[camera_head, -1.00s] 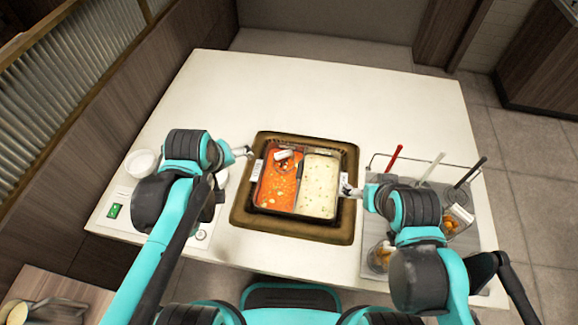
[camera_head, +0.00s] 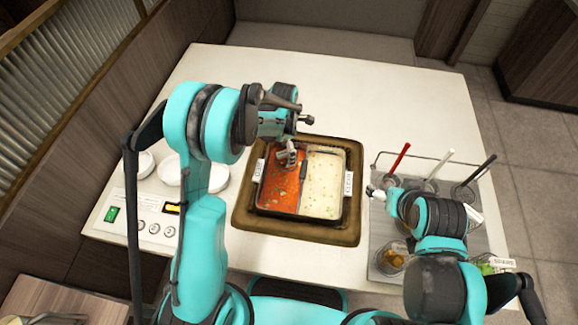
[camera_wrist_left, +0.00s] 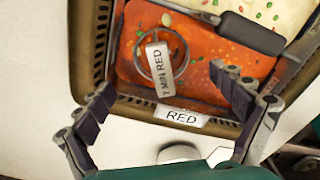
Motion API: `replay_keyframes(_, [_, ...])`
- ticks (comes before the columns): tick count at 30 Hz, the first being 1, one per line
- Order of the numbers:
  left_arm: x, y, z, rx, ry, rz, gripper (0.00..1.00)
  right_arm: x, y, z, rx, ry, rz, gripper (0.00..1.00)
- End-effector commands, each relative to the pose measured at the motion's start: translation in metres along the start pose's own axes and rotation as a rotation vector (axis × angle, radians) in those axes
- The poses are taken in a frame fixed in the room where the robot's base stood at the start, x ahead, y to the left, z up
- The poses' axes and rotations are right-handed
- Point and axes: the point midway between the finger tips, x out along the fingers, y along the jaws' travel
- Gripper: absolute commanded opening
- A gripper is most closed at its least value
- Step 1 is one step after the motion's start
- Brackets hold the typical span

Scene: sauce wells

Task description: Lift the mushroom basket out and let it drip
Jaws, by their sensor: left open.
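In the head view my left gripper (camera_head: 290,155) is over the far part of the red half of the pot (camera_head: 275,190) and mostly covers the basket. In the left wrist view its fingers (camera_wrist_left: 165,88) are wide apart, on either side of the tag, with nothing between them. My right gripper (camera_head: 376,193) is just right of the pot; its jaws are too small to judge.
A dark handle (camera_wrist_left: 250,33) lies along the divider beside white broth (camera_head: 322,185). A tray with red (camera_head: 400,158), white and black-handled tools stands right. White bowls (camera_head: 170,172) and a control panel (camera_head: 155,222) are left. The far tabletop is clear.

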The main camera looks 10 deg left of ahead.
Motion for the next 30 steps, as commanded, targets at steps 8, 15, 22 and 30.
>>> replay_keyframes(8, [0.03,-0.001,0.002,0.002,-0.001,0.001,0.95,0.011,0.0,0.008,0.0,0.0,0.0,0.78])
replay_keyframes(15, [0.066,-0.003,0.005,0.003,-0.001,0.001,0.95,0.025,0.0,0.018,0.0,0.0,0.0,0.78])
replay_keyframes(22, [0.071,-0.003,0.004,0.003,-0.001,0.001,0.95,0.025,0.0,0.018,0.0,0.0,0.0,0.78])
replay_keyframes(30, [0.07,-0.003,0.004,0.003,-0.001,0.001,0.37,0.025,0.0,0.018,0.0,0.0,0.0,0.78])
